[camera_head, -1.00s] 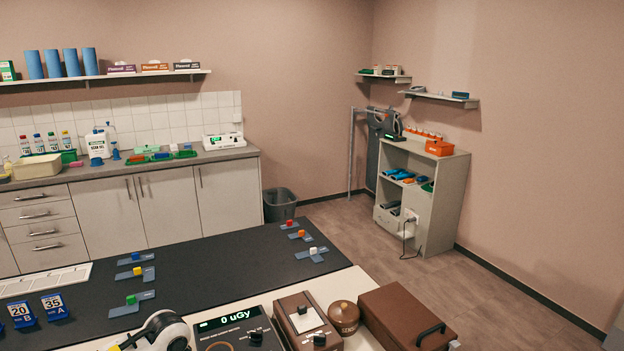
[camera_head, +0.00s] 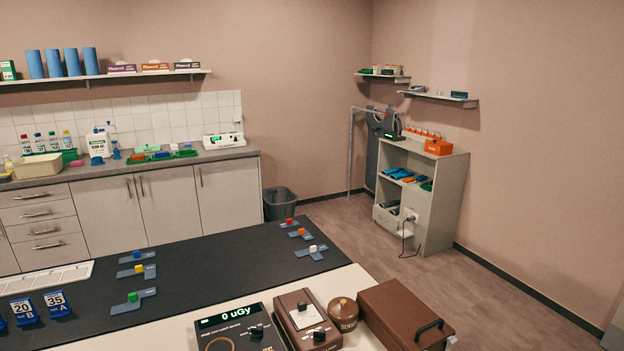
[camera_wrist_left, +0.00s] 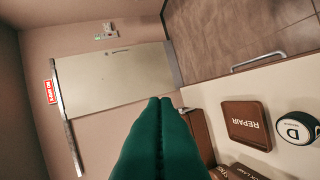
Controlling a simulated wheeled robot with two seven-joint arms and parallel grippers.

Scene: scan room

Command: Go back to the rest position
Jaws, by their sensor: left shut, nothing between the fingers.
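My left gripper (camera_wrist_left: 160,101) shows only in the left wrist view, where its two dark green fingers lie together with nothing between them. It hangs in free air, its fingertips against a view of the pale door (camera_wrist_left: 115,75) and the wall. A brown box lid marked REPAIR (camera_wrist_left: 246,124) and a round white piece marked D (camera_wrist_left: 297,128) lie to the right of the fingers there. Neither of my grippers shows in the head view. My right gripper is out of sight.
A counter (camera_head: 110,172) and a grey shelf unit (camera_head: 437,200) stand behind. Floor between is clear.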

